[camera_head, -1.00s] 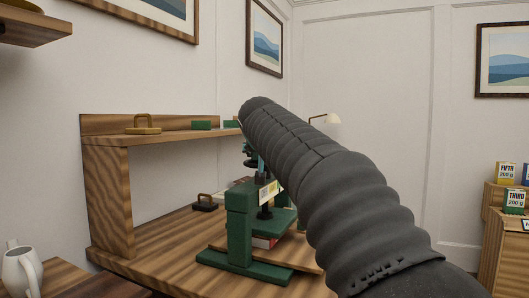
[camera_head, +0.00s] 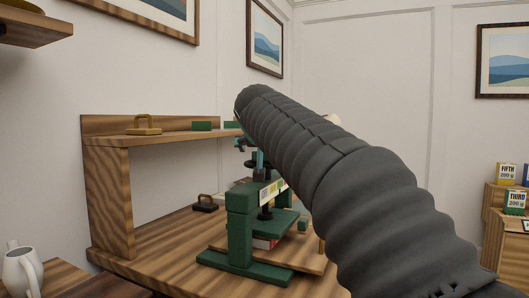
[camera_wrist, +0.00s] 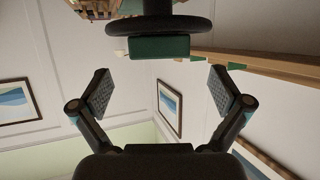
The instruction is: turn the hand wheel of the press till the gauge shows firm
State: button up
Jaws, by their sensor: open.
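The green press (camera_head: 240,228) stands on the wooden bench, with a dark screw (camera_head: 265,213) below its crossbar. A small pale plate with coloured patches (camera_head: 272,190), perhaps the gauge, is on the crossbar; its reading is too small to tell. In the wrist view a dark round rim (camera_wrist: 125,27), which looks like the hand wheel, sits at the top with a dark post through it and a green block below. My gripper (camera_wrist: 160,75) is open and empty, its fingers apart and clear of the rim. In the head view my arm mostly hides the gripper and the wheel.
A wooden shelf (camera_head: 110,143) behind the press bears a brass-coloured handled object (camera_head: 144,125) and green blocks (camera_head: 202,126). A black handled object (camera_head: 205,203) lies on the bench (camera_head: 165,245). A white jug (camera_head: 22,270) is at lower left. Labelled boxes (camera_head: 515,202) stand at right.

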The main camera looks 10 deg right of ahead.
jog(key=v, duration=0.7)
jog(key=shift+s+a, duration=0.1)
dwell(0.7)
